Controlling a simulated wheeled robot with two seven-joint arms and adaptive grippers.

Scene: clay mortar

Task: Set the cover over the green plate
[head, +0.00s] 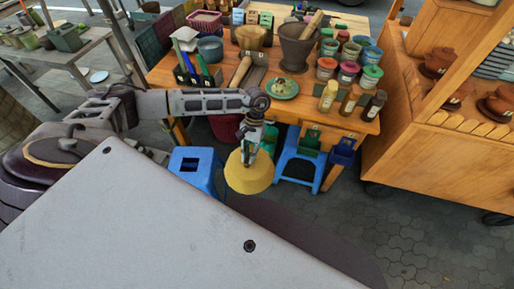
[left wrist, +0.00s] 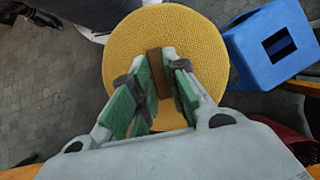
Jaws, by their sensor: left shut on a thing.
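The cover is a round yellow woven dome (head: 249,174), and my left gripper (head: 249,150) is shut on its brown handle. It hangs in front of the table's front edge, below the table top. In the left wrist view the cover (left wrist: 128,50) is under my left gripper (left wrist: 163,85), whose green-padded fingers press on both sides of the handle (left wrist: 156,70). The green plate (head: 293,88) lies on the wooden table with a small pale heap of food on it, uncovered. It is up and to the right of the cover in the head view. My right gripper is out of view.
Several jars and bottles (head: 348,72) stand right of the plate. A mortar (head: 296,48) stands behind it, and a wooden board (head: 250,73) lies to its left. Blue stools (head: 195,168) stand on the floor before the wooden table (head: 309,107). A wooden cart (head: 420,150) is at right.

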